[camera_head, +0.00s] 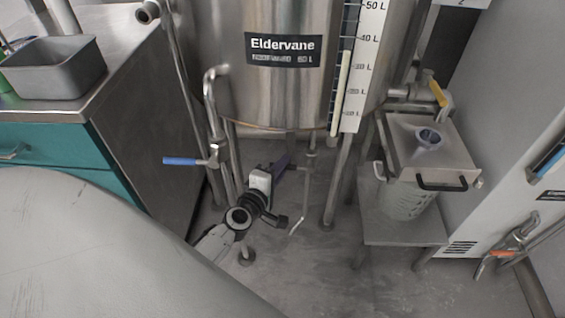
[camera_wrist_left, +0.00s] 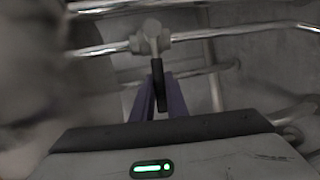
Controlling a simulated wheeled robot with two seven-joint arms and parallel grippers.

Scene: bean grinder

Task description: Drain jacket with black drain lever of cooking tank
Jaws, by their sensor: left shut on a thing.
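The steel cooking tank (camera_head: 285,90), labelled Eldervane, stands at the centre of the head view. My left gripper (camera_head: 284,164) reaches low beneath the tank. In the left wrist view the purple fingers (camera_wrist_left: 159,104) are closed around the black drain lever (camera_wrist_left: 158,76). The lever hangs from a grey valve (camera_wrist_left: 150,38) on a horizontal steel pipe (camera_wrist_left: 225,34). In the head view the lever is hard to make out behind the gripper. My right gripper is not in view.
A blue-handled valve (camera_head: 186,161) sits left of my left gripper. A yellow-handled valve (camera_head: 436,91) is at the right, above a lidded container (camera_head: 425,150) on a low stand (camera_head: 400,232). A tank leg (camera_head: 336,180) stands right of the gripper. A counter holds a metal pan (camera_head: 55,75).

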